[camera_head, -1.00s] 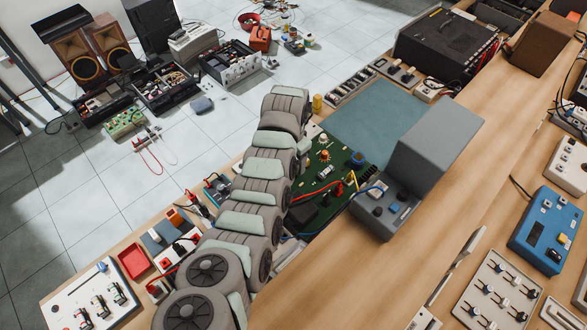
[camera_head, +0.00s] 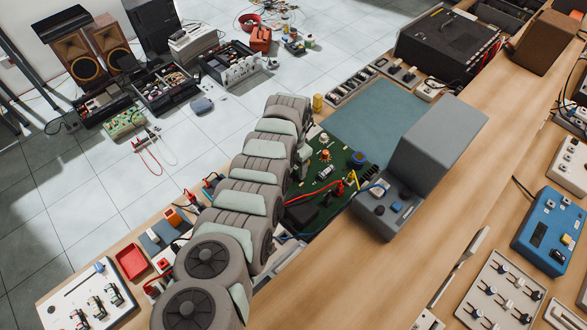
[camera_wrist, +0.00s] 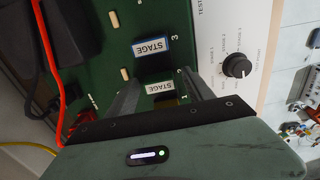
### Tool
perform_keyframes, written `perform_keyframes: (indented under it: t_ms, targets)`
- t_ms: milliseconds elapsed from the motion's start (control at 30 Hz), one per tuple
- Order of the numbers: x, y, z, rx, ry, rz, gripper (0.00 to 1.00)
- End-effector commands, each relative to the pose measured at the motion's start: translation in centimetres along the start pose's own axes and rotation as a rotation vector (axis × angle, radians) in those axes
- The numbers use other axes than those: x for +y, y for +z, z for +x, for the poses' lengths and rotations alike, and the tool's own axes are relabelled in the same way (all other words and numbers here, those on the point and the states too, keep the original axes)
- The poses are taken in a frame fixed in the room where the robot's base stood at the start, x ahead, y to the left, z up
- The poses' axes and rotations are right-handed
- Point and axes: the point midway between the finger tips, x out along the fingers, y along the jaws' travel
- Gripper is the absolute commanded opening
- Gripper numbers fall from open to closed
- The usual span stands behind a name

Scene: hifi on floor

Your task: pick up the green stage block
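In the wrist view a block with a white STAGE label (camera_wrist: 160,87) shows between my fingers. Its sides are mostly hidden and dark, so I cannot be sure it is the green one. My gripper (camera_wrist: 163,76) is open, with one finger on each side of this block's label. I cannot tell whether the fingers touch it. A blue block labelled STAGE (camera_wrist: 152,47) stands just beyond, near a printed 3. Both sit over a green circuit board (camera_wrist: 110,50). In the head view my arm hides the gripper.
A white panel with a black knob (camera_wrist: 236,66) lies right of the board in the wrist view. A red cable (camera_wrist: 62,60) runs along its left. In the head view a grey box (camera_head: 435,140) stands right of the board, and a bare teal mat (camera_head: 375,118) lies behind it.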

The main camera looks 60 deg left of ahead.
Motion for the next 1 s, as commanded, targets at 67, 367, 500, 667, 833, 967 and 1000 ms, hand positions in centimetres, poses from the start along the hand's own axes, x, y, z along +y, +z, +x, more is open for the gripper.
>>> perform_keyframes:
  t_ms: [67,367,500,667,833,967,1000]
  targets:
    - [-0.01,0.01,0.00,0.000,0.000,0.000,0.53]
    - [-0.01,0.02,0.01,0.000,0.000,0.000,0.28]
    - [0.00,0.02,0.01,0.000,0.000,0.000,0.17]
    - [-0.01,0.01,0.01,0.000,0.000,0.000,0.04]
    - [0.00,0.01,0.01,0.000,0.000,0.000,0.02]
    - [-0.01,0.01,-0.09,0.000,0.000,0.000,0.02]
    - [-0.02,0.01,-0.19,0.000,0.000,0.000,0.02]
